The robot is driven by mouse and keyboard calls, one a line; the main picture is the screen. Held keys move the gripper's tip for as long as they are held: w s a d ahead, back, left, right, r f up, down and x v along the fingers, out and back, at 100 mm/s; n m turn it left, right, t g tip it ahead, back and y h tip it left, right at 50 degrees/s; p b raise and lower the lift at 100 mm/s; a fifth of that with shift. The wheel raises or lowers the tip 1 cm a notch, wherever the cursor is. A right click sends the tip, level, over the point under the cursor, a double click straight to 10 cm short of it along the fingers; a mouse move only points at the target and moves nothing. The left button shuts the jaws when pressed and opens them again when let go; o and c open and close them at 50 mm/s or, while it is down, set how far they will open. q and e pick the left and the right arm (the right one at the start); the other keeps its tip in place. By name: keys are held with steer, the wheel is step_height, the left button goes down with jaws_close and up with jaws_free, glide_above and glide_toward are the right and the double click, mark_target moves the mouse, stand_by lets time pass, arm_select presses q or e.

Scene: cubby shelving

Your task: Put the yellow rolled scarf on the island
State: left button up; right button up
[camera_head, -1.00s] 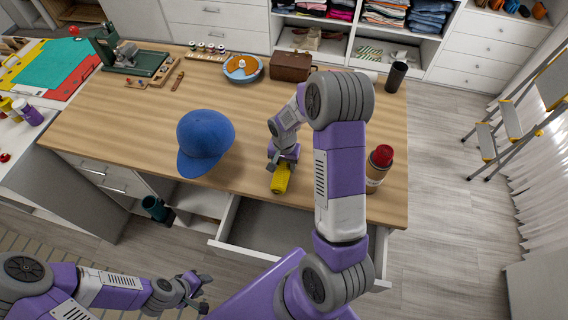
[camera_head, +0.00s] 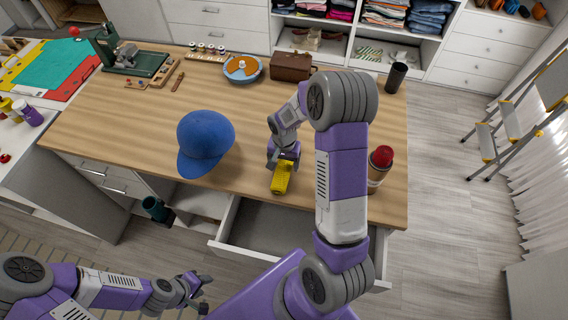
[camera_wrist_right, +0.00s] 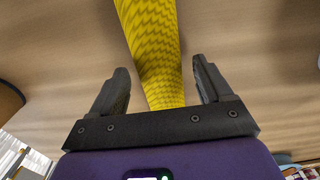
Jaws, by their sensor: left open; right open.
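The yellow rolled scarf (camera_head: 281,180) lies on the wooden top of the island (camera_head: 120,110), near its front edge. In the right wrist view the scarf (camera_wrist_right: 151,45) runs up from between the fingers, with a gap on either side. My right gripper (camera_head: 281,160) is open over the far end of the scarf; its fingers also show in the right wrist view (camera_wrist_right: 160,88). My left gripper (camera_head: 203,291) is open and empty, low in front of the island, away from the scarf.
A blue cap (camera_head: 205,140) sits left of the scarf. A red-capped bottle (camera_head: 379,165) stands to the right, near my right arm. An open drawer (camera_head: 262,226) juts out below the front edge. A brown case (camera_head: 291,66) and dark cylinder (camera_head: 396,77) stand at the back.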

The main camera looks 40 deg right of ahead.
mark_target(284, 163)
step_height(284, 163, up, 11)
steer(key=p, duration=0.1)
steer(key=shift+f, duration=0.1)
stand_by(0.5)
